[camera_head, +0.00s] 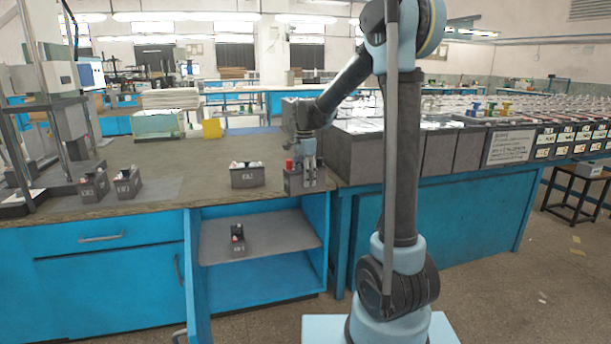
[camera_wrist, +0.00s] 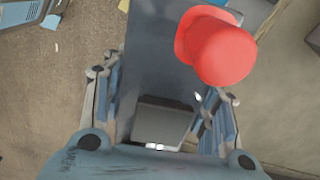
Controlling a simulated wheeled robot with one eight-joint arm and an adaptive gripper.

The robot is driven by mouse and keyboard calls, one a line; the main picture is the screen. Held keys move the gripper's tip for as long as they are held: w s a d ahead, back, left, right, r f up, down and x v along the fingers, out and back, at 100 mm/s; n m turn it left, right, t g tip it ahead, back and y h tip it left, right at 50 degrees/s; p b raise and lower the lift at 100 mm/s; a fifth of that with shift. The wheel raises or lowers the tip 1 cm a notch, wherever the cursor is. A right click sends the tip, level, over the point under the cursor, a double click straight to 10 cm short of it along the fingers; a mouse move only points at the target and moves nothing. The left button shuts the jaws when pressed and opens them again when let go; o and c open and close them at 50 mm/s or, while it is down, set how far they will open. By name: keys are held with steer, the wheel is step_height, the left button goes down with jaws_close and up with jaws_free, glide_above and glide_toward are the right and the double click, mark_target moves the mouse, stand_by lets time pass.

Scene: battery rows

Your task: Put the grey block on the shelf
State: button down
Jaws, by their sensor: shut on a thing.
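The grey block (camera_head: 293,183), a dark grey battery-like box with a red cap, is at the front edge of the workbench above the open cabinet. My gripper (camera_head: 310,178) points down and is shut on it. In the wrist view the grey block (camera_wrist: 165,60) lies between the two fingers, with its red cap (camera_wrist: 222,48) large at the upper right. I cannot tell whether its base touches the benchtop. The shelf (camera_head: 285,228) is a grey board inside the blue cabinet below, with a small dark battery (camera_head: 238,242) standing on its left part.
Another grey battery (camera_head: 247,178) stands on the bench just left of my gripper, and two more (camera_head: 127,187) (camera_head: 93,187) stand further left. The cabinet's blue door (camera_head: 197,280) is open at its left. Large battery rows (camera_head: 450,150) fill the right bench. The shelf's right part is free.

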steer(key=w+d+f+n, duration=0.3)
steer(key=d+f+n, duration=0.3)
steer(key=d+f, duration=0.3)
steer(key=w+d+f+n, duration=0.3)
steer(key=d+f+n, duration=0.3)
steer(key=f, duration=1.1)
steer(key=shift+d+f+n, duration=0.2)
steer(key=shift+d+n, duration=0.1)
steer(key=shift+d, duration=1.85)
steer(key=shift+w, duration=0.15)
